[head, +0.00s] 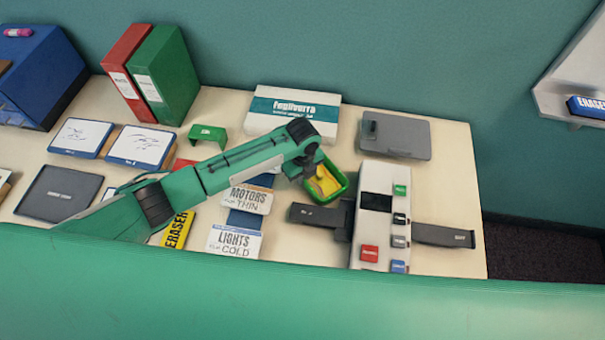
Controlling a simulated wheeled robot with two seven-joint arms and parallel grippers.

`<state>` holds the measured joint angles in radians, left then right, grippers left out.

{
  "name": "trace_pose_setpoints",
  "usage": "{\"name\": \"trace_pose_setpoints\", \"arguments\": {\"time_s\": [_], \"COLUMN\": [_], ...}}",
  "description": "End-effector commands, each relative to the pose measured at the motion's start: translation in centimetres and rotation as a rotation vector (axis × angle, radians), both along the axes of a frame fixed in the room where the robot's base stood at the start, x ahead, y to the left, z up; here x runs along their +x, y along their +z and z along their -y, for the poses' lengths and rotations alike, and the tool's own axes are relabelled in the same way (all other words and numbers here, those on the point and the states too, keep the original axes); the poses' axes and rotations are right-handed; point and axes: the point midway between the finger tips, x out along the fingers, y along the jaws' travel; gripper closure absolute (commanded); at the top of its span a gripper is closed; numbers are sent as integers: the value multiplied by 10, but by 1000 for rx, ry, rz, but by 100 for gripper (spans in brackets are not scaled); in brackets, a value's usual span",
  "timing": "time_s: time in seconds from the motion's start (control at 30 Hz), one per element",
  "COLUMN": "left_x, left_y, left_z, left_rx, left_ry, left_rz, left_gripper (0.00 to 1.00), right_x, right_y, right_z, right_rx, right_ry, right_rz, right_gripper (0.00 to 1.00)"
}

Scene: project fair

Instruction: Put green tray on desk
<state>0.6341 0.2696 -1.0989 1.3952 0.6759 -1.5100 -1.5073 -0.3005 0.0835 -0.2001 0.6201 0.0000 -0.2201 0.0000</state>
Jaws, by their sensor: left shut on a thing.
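The green tray (334,198) is a small open box with something yellow inside, seen right of the middle in the head view. My left gripper (316,177) is at its upper left rim and shut on it. The wrist hides part of the tray. The desk (455,180) is a pale top below and around the tray. I cannot tell whether the tray touches the desk or is held just above it. My right gripper is not in view.
A white device (373,180) with coloured blocks and a dark bar (445,235) lie right of the tray. A grey case (395,134) and a white box (292,113) are behind. Label cards (234,241) lie in front. Red (127,75) and green binders (168,78) stand back left.

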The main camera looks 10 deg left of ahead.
Motion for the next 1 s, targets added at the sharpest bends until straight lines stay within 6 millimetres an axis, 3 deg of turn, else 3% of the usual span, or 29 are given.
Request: {"name": "trace_pose_setpoints", "arguments": {"time_s": [0.3,0.33,0.4,0.43,0.77,0.87,1.0], "left_x": [1,0,0,0,0,1,2], "left_y": [-3,-2,-2,-2,2,12,39], "left_z": [0,0,0,0,0,0,0], "left_rx": [-1,0,0,0,0,-2,-2], "left_ry": [0,0,0,0,0,0,-1], "left_rz": [2,1,1,1,1,3,6], "left_gripper": [100,87,73,71,71,71,71], "right_x": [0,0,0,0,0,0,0], "right_y": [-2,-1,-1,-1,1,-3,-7], "right_z": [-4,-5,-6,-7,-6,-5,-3], "right_rx": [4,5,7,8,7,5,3], "right_ry": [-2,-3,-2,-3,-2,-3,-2], "right_rz": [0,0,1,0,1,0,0], "right_gripper": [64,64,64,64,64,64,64]}}
